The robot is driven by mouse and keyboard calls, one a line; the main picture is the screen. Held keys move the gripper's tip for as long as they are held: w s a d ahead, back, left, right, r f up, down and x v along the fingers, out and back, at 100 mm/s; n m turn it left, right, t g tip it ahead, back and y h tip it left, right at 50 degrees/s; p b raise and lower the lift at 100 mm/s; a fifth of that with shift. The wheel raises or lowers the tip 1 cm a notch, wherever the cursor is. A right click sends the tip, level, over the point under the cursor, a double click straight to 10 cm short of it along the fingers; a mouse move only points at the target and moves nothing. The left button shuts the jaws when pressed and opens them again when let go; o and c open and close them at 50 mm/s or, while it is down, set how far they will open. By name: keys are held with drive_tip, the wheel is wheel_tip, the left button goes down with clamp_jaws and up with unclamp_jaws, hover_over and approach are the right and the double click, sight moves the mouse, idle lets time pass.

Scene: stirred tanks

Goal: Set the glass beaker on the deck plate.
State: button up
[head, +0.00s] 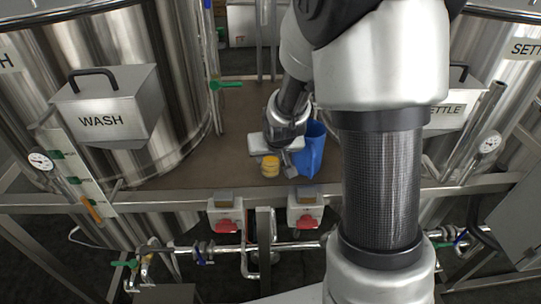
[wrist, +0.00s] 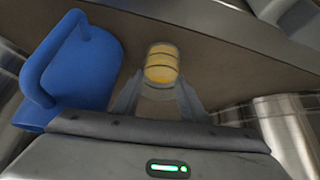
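The glass beaker (head: 270,166) holds yellow contents and shows low over the brown deck plate (head: 235,130) in the head view. In the wrist view, the beaker (wrist: 162,65) is between the tips of my two fingers. My gripper (wrist: 160,80) appears shut on it, with one finger along each side. In the head view my gripper (head: 276,156) comes down from above, just behind the beaker, and hides part of the deck. I cannot tell whether the beaker's base touches the deck plate.
A blue jug (head: 311,151) stands close to the right of the beaker; in the wrist view the jug (wrist: 78,65) is at the left. Steel tanks with a WASH box (head: 108,112) and a SETTLE box flank the deck. Bare deck lies left of the beaker.

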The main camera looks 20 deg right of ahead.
drive_tip(key=o, duration=0.4)
drive_tip(key=shift+o, duration=0.2)
drive_tip(key=shift+r, duration=0.3)
drive_tip(key=s+f+v, duration=0.1)
drive_tip(key=v, duration=1)
drive_tip(key=s+d+f+v, duration=0.1)
drive_tip(key=s+v, duration=0.1)
drive_tip(key=v, duration=0.9)
drive_tip(key=s+a+r+g, duration=0.1)
drive_tip(key=s+a+r, duration=0.1)
drive_tip(key=s, duration=0.8)
drive_tip(key=shift+s+r+n, duration=0.2)
drive_tip(key=shift+r+n, duration=0.2)
drive_tip(key=shift+r, duration=0.15)
drive_tip(key=shift+a, duration=0.15)
